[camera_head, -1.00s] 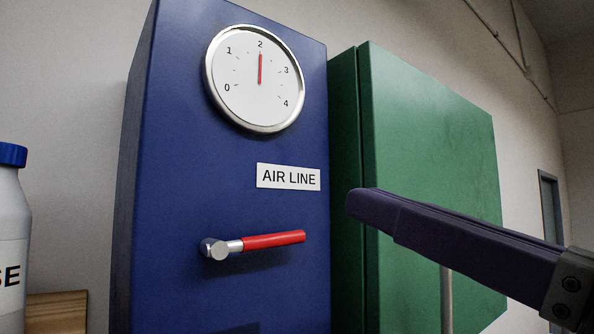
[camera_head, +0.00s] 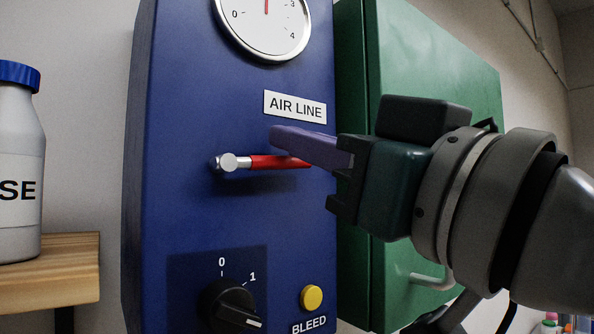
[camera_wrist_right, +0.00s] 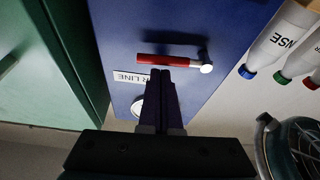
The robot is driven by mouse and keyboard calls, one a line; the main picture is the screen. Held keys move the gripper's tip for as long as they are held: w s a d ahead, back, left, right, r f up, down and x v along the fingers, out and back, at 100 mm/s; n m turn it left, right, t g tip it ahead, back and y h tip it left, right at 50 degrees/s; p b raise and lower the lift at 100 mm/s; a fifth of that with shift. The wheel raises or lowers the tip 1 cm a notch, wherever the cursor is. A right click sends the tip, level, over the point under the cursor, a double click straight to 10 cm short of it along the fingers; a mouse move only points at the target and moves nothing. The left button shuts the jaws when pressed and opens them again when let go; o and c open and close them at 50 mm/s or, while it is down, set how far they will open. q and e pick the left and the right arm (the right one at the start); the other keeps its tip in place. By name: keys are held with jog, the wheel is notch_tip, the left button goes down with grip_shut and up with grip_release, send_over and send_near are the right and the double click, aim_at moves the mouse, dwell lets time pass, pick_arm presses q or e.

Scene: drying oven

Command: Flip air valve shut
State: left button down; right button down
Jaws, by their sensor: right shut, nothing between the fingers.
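The air valve's red lever (camera_head: 272,162) sticks out to the right from its silver pivot (camera_head: 229,162), about level, on the blue AIR LINE panel (camera_head: 180,120). It also shows in the right wrist view (camera_wrist_right: 165,62). My right gripper (camera_head: 276,136) is shut and empty. Its fingertips are at the lever's upper side, in front of the panel, and cover part of the lever's right end. I cannot tell whether they touch it. The pressure gauge (camera_head: 262,25) is cut off at the top. My left gripper is not in view.
Below the valve are a black rotary knob (camera_head: 228,302) and a yellow BLEED button (camera_head: 312,298). A green cabinet (camera_head: 430,70) stands to the right. A white bottle with a blue cap (camera_head: 15,150) stands on a wooden shelf (camera_head: 70,262) at left.

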jog(key=shift+f, duration=0.1)
jog(key=shift+d+f+b, duration=0.1)
jog(key=shift+f+b, duration=0.45)
jog(key=shift+f, duration=0.2)
jog(key=shift+w, duration=0.1)
